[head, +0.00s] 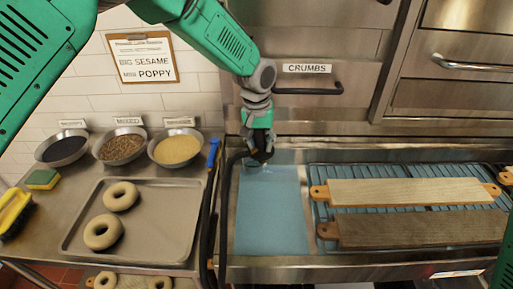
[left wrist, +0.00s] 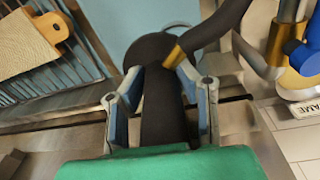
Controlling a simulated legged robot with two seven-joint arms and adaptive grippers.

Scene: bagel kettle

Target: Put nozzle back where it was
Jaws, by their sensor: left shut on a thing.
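The nozzle is hard to make out in the head view, mostly hidden by the fingers. A blue-handled tap (head: 213,152) stands just left of the gripper, and also shows in the left wrist view (left wrist: 303,55). My right gripper cannot be made out.
A tray (head: 185,225) with two bagels is at the left, with three bowls of toppings behind it. Two wooden boards (head: 410,192) lie on a blue rack at the right. The blue surface (head: 270,215) below the gripper is clear.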

